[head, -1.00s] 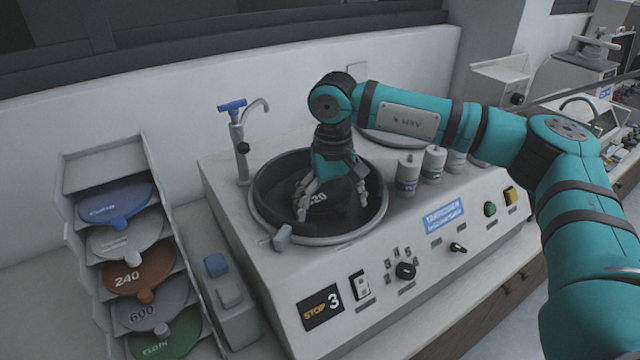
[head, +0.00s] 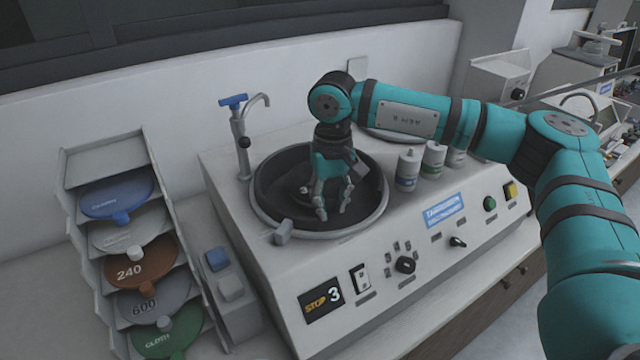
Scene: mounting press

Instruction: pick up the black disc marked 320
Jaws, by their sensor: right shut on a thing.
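The black disc (head: 288,204) lies in the round bowl (head: 345,236) of the polishing machine, dark against the dark inside. My left gripper is not in view.
A rack (head: 75,235) at the left holds blue, grey, brown and green discs. A tap (head: 240,140) stands behind the bowl. Several white bottles (head: 408,170) stand right of it. The sloped front panel (head: 400,280) carries knobs and a switch.

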